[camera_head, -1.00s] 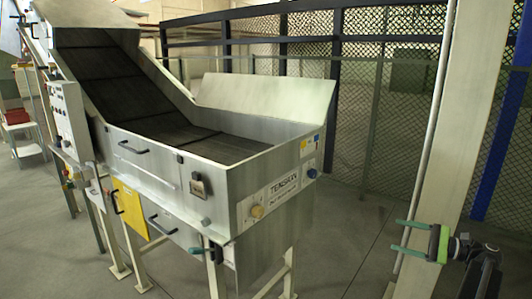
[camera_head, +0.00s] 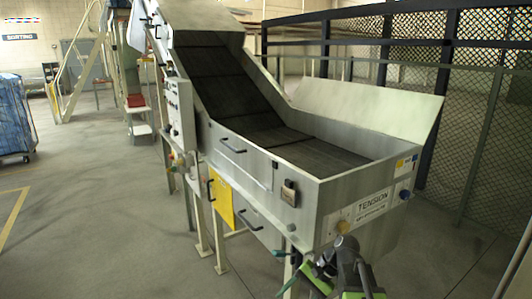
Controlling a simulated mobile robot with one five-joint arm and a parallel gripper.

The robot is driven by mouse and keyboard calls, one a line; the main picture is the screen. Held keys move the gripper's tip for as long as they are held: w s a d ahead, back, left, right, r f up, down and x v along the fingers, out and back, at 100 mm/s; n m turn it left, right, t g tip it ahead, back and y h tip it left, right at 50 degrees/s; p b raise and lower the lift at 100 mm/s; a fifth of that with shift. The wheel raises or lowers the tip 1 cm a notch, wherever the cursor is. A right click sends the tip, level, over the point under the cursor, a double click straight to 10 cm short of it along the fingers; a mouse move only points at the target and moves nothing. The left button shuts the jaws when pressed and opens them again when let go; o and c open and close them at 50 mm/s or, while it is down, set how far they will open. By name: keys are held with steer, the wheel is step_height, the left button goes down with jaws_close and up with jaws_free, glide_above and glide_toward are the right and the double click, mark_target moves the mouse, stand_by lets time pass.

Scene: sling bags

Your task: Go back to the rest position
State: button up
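My gripper (camera_head: 326,284) is at the bottom middle of the head view, partly cut off by the lower edge. Its green-tipped fingers are spread apart. I see nothing held between them. It shows in front of the lower front corner of the metal conveyor machine (camera_head: 345,192); I cannot tell how far apart the two are. No sling bag is clearly visible.
The conveyor, with its dark sloping belt (camera_head: 225,85), fills the middle and right. A mesh fence (camera_head: 470,130) stands behind it. A blue-covered cart (camera_head: 12,115) and a yellow-framed ladder (camera_head: 75,65) are at left. The floor (camera_head: 95,220) at left is open.

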steer(key=s+d+f+n+t+h, duration=0.1)
steer(key=s+d+f+n+h, duration=0.1)
steer(key=d+f+n+h, duration=0.2)
steer(key=d+n+h, duration=0.2)
steer(key=d+h, duration=0.1)
steer(key=d, duration=0.1)
steer(key=shift+s+d+f+h, duration=0.2)
steer(key=shift+s+f+h, duration=0.05)
steer(key=shift+f+h, duration=0.1)
stand_by(0.4)
